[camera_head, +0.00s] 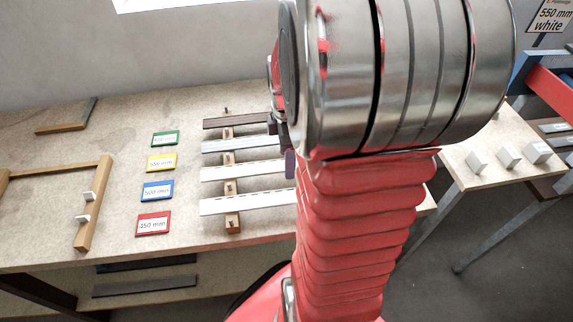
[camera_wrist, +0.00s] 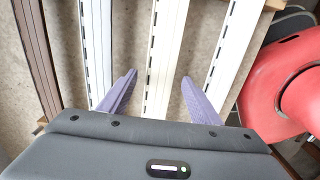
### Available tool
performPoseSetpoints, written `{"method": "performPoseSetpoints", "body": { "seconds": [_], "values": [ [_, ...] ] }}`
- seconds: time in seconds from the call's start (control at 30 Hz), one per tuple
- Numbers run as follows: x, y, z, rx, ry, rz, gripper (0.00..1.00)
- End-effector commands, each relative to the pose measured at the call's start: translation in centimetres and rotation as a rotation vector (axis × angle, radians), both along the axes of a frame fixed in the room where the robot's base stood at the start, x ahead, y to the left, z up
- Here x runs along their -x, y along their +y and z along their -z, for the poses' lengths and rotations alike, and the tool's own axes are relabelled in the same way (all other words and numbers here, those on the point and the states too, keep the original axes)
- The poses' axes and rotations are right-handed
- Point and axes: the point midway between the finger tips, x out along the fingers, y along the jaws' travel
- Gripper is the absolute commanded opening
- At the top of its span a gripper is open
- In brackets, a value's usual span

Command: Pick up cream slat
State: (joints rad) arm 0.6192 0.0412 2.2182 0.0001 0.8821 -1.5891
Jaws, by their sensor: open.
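The cream slat (camera_head: 240,171) lies across wooden supports on the bench, third from the back in a row of slats. In the wrist view the cream slat (camera_wrist: 166,45) runs up the middle, with a row of dark slots along one edge. My gripper (camera_wrist: 158,79) is open, with one purple finger on either side of the cream slat. I cannot tell how far above it the fingers are. In the head view my arm hides most of the gripper and the slats' right ends; one purple fingertip (camera_head: 290,164) shows.
A brown slat (camera_wrist: 38,55) and a grey slat (camera_wrist: 97,45) lie to the left, and a white slat (camera_wrist: 232,50) to the right. Coloured length labels (camera_head: 157,190) and a wooden frame (camera_head: 92,205) are on the bench's left. My red base shows at right in the wrist view.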

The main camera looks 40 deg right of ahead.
Motion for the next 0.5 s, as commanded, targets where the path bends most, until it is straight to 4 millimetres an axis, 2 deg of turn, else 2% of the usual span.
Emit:
{"method": "performPoseSetpoints", "body": {
  "seconds": [0.3,0.5],
  "values": [
    [-0.02,0.01,-0.03,0.000,0.000,-0.001,0.57],
    [-0.03,0.02,-0.04,0.000,0.000,-0.001,0.43]
  ]
}}
